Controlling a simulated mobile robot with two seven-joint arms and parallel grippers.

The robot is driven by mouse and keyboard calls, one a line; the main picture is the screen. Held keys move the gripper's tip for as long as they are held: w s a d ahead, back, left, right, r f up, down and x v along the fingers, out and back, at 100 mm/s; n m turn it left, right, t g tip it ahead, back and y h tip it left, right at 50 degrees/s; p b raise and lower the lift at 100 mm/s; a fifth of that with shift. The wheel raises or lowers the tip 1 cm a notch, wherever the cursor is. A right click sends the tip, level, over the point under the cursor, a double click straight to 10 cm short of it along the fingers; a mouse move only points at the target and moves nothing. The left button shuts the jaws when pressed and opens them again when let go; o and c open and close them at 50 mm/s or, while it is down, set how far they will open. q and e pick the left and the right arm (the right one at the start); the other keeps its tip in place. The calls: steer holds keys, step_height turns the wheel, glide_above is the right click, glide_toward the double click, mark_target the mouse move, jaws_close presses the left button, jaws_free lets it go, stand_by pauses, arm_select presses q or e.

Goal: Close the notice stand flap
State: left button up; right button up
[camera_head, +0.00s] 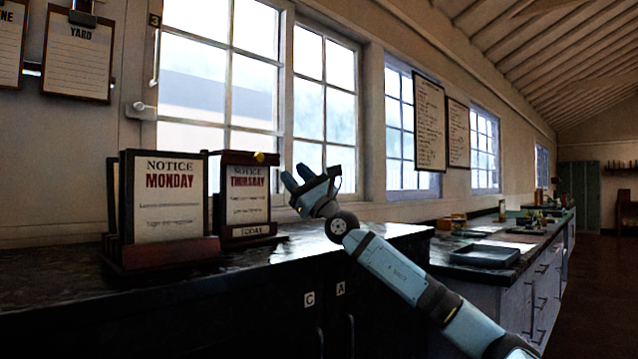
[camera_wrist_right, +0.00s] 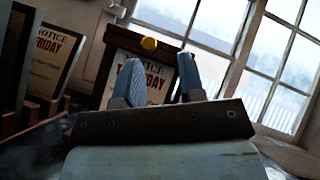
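The notice stand (camera_head: 245,197) is a dark red-brown frame on the dark counter, holding a "NOTICE THURSDAY" card above a "TODAY" label. A brown strip with a yellow knob (camera_head: 260,157) runs along its top; it looks like the flap, but its angle is hard to tell. My right gripper (camera_head: 297,177) is raised to the right of the stand, above the counter. In the right wrist view, the open fingers (camera_wrist_right: 159,75) point toward the stand, with the yellow knob (camera_wrist_right: 149,44) beyond and between them. Nothing shows between the fingertips. My left gripper is out of view.
A card rack (camera_head: 170,252) with a "NOTICE MONDAY" card stands just left of the stand. The windows (camera_head: 325,85) and wall are behind. The counter (camera_head: 330,243) right of the stand is clear.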

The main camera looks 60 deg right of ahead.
arm_select(q)
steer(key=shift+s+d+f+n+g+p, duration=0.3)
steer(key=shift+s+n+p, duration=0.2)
steer(key=shift+p, duration=0.5)
arm_select(e)
steer(key=s, duration=0.6)
steer(key=shift+d, duration=0.15)
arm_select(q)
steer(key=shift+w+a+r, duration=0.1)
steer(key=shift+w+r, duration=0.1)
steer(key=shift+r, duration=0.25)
